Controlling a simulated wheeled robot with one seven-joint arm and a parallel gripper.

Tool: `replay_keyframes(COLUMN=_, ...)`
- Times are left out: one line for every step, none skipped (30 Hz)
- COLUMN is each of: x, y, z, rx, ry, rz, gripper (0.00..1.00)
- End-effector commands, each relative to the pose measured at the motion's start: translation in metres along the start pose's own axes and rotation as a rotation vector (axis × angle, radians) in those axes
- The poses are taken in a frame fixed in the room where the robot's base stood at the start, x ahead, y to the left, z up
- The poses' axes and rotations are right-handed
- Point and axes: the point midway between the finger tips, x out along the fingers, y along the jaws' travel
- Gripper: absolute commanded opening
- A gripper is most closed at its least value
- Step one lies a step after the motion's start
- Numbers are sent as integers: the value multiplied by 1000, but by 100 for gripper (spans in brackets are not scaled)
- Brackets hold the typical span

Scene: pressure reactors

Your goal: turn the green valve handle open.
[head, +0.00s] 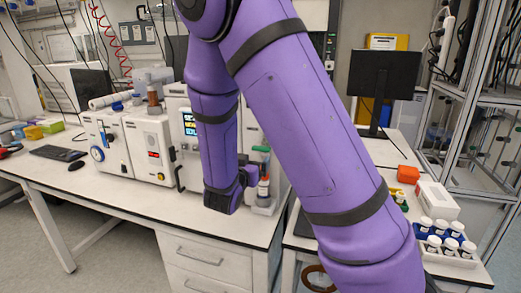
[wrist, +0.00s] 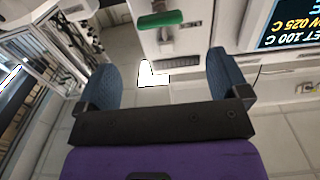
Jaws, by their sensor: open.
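The green valve handle (wrist: 160,19) shows at the top of the wrist view, a flat green bar on a white reactor front. In the head view a small green part (head: 263,149) shows just right of my gripper, probably the same handle. My gripper (wrist: 163,68) is open, its two dark blue fingers spread wide with nothing between them. The handle lies beyond the fingertips, between their lines, and appears untouched. In the head view my gripper (head: 248,172) is in front of the reactor, and my arm hides much of it.
A display (wrist: 287,25) on the reactor appears upside down in the wrist view. White reactor units (head: 150,148) stand left on the bench (head: 130,195). To the right are a monitor (head: 383,88), an orange box (head: 408,174) and a rack of capped bottles (head: 455,260).

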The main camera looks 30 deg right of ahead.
Motion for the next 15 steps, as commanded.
replay_keyframes(x=8, y=0, z=0, rx=0, ry=1, rz=2, gripper=94)
replay_keyframes(x=12, y=1, z=0, rx=0, ry=1, rz=4, gripper=94)
replay_keyframes(x=19, y=1, z=0, rx=0, ry=0, rz=3, gripper=94)
replay_keyframes(x=24, y=1, z=0, rx=0, ry=0, rz=3, gripper=94)
replay_keyframes(x=30, y=1, z=0, rx=1, ry=0, rz=4, gripper=94)
replay_keyframes(x=38, y=1, z=0, rx=1, ry=1, rz=3, gripper=94)
replay_keyframes(x=43, y=1, z=0, rx=0, ry=0, rz=3, gripper=94)
replay_keyframes(x=48, y=1, z=0, rx=0, ry=-1, rz=3, gripper=94)
replay_keyframes(x=55, y=1, z=0, rx=0, ry=-1, rz=2, gripper=94)
replay_keyframes(x=60, y=1, z=0, rx=1, ry=-1, rz=3, gripper=94)
replay_keyframes(x=65, y=1, z=0, rx=0, ry=0, rz=2, gripper=94)
replay_keyframes(x=71, y=1, z=0, rx=1, ry=-1, rz=2, gripper=94)
replay_keyframes(x=75, y=1, z=0, rx=1, ry=-1, rz=2, gripper=94)
replay_keyframes(x=79, y=1, z=0, rx=2, ry=-1, rz=2, gripper=94)
replay_keyframes(x=83, y=0, z=0, rx=1, ry=-1, rz=0, gripper=94)
